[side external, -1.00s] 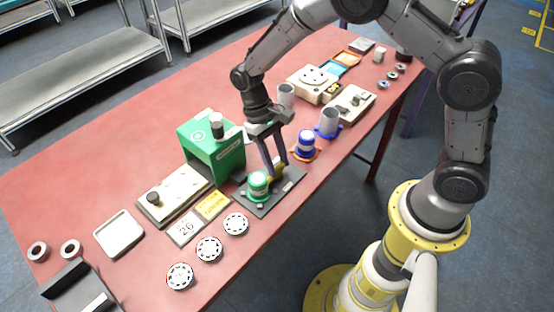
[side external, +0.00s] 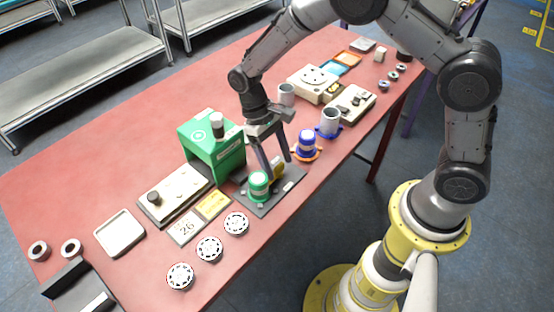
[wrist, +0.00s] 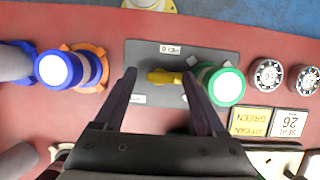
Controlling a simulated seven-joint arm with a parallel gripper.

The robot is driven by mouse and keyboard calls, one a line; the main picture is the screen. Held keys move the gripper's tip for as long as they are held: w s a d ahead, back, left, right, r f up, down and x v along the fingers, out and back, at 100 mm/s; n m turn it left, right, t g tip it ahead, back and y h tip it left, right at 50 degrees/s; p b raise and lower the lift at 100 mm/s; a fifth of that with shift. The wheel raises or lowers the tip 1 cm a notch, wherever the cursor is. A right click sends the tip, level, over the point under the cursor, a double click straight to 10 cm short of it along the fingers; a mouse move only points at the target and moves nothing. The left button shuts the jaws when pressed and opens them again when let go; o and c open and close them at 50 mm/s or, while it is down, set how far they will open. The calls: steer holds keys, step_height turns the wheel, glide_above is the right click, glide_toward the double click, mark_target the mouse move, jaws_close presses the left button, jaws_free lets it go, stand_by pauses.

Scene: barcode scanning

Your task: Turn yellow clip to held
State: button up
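The yellow clip (wrist: 165,77) is a small lever on a dark grey plate (wrist: 155,55). In the wrist view it lies sideways between my fingers, near a small "DIE" label. My gripper (wrist: 157,78) is open, with one finger on each side of the clip and gaps to both. In the side view my gripper (side external: 278,168) points down over the plate (side external: 290,181), and the yellow clip (side external: 277,170) shows partly behind a finger. A green-and-white can (side external: 258,185) stands upright on the plate, and shows close to the right finger in the wrist view (wrist: 225,86).
A green press-like box (side external: 226,160) stands behind the plate. A blue can on an orange base (side external: 306,144) is to its right. Yellow and white cards (side external: 212,204) and several round dials (side external: 236,223) lie to the left. The red table has free room at the far left.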

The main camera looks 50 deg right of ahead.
steer(key=v, duration=1.4)
steer(key=shift+f, duration=0.15)
